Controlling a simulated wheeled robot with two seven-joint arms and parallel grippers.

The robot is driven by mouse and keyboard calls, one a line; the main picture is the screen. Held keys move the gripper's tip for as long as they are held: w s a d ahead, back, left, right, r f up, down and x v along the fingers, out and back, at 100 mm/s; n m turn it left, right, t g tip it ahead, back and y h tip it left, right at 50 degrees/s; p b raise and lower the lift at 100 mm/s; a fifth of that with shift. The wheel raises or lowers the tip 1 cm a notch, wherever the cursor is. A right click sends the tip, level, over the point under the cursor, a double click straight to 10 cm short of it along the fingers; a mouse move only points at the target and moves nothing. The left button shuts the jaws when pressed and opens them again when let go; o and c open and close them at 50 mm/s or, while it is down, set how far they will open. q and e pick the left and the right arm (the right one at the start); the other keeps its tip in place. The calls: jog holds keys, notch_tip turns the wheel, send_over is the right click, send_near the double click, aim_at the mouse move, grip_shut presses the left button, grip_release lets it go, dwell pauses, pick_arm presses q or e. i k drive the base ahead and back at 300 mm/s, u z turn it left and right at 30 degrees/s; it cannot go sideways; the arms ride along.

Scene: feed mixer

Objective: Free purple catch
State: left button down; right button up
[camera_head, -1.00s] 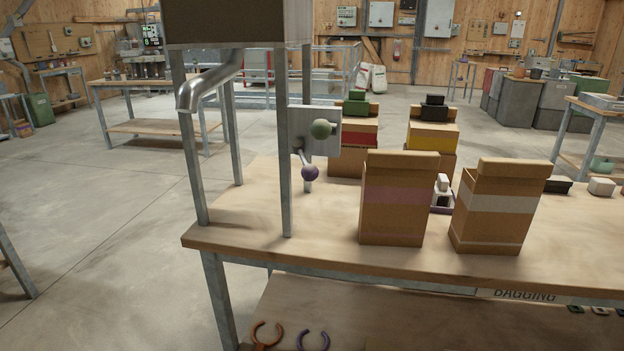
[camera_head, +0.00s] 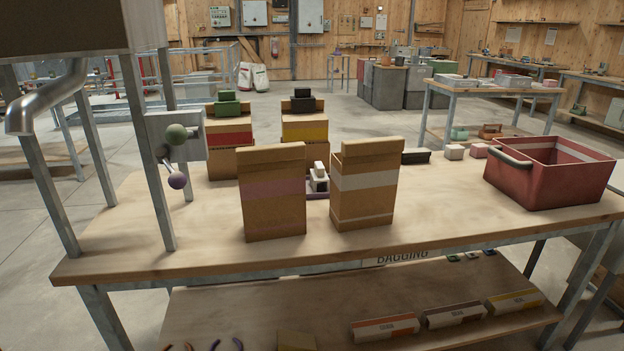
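A purple open hook-shaped piece (camera_head: 226,344) shows at the bottom edge on the lower shelf, partly cut off, near an orange-brown one. Neither of my grippers is in view, and nothing touches the purple knob.
Two paper bags, one with a pink band (camera_head: 272,188) and one with a white band (camera_head: 364,181), stand on the workbench (camera_head: 440,220). Behind them are bags with red and yellow bands. A red crate (camera_head: 548,182) stands at the right. Open bench lies between crate and bags.

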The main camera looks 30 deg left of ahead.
aim_at(177, 181)
jog(key=z, duration=0.75)
jog(key=k, duration=0.65)
jog(key=u, duration=1.05)
